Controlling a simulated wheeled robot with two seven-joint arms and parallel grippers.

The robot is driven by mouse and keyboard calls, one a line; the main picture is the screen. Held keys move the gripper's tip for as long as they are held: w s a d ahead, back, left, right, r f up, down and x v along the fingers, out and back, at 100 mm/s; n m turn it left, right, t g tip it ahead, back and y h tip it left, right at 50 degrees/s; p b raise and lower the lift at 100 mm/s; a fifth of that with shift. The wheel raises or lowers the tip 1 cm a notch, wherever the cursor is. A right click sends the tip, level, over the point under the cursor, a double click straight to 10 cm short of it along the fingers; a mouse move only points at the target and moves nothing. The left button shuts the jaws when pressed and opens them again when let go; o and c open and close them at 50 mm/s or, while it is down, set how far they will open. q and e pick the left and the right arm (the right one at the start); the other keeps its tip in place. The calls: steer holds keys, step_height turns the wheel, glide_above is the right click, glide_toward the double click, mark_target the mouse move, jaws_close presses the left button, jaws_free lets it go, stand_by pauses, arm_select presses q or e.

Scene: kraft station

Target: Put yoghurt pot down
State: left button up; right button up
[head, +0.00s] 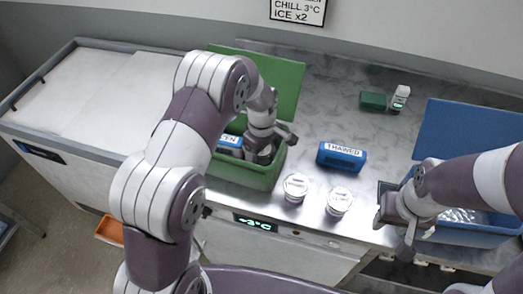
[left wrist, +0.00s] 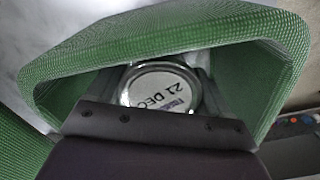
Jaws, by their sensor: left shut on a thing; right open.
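My left gripper (head: 264,152) reaches down inside the green box (head: 240,176). In the left wrist view it is shut on a yoghurt pot (left wrist: 160,88), whose round pale lid is printed "21 DEC". The green walls surround the pot there; whether its base touches the box floor is hidden. Two other yoghurt pots, a left one (head: 295,187) and a right one (head: 339,201), stand upright on the counter right of the green box. My right gripper (head: 392,222) is open and empty at the left side of the blue box (head: 455,236).
A blue pack marked "THAWED" (head: 342,157) lies on the counter (head: 330,115). A blue labelled pack (head: 230,142) is inside the green box. The middle-back counter is clear.

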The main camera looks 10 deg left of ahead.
arm_select(q)
steer(key=shift+f, duration=0.1)
steer(key=o, duration=0.7)
steer(key=shift+f, duration=0.15)
steer(key=o, duration=0.4)
step_height(320, 180, up, 9)
steer(key=shift+f+b, duration=0.2)
steer(key=shift+b, duration=0.8)
step_height(320, 180, up, 4)
steer(key=shift+f+p, duration=0.25)
steer(key=shift+p, duration=0.3)
steer(key=shift+s+r, duration=0.25)
steer(key=s+a+m, duration=0.1)
steer(key=s+m, duration=0.3)
steer(key=s, duration=0.2)
steer(key=s+a+f+m+t, duration=0.1)
steer(key=s+m, duration=0.3)
steer(key=s, duration=0.2)
steer(key=s+a+m, duration=0.2)
steer(key=s+m, duration=0.2)
steer(key=s, duration=0.2)
steer(key=shift+s+a+f+m, duration=0.1)
steer(key=shift+s+f+m, duration=0.2)
steer(key=shift+f, duration=0.05)
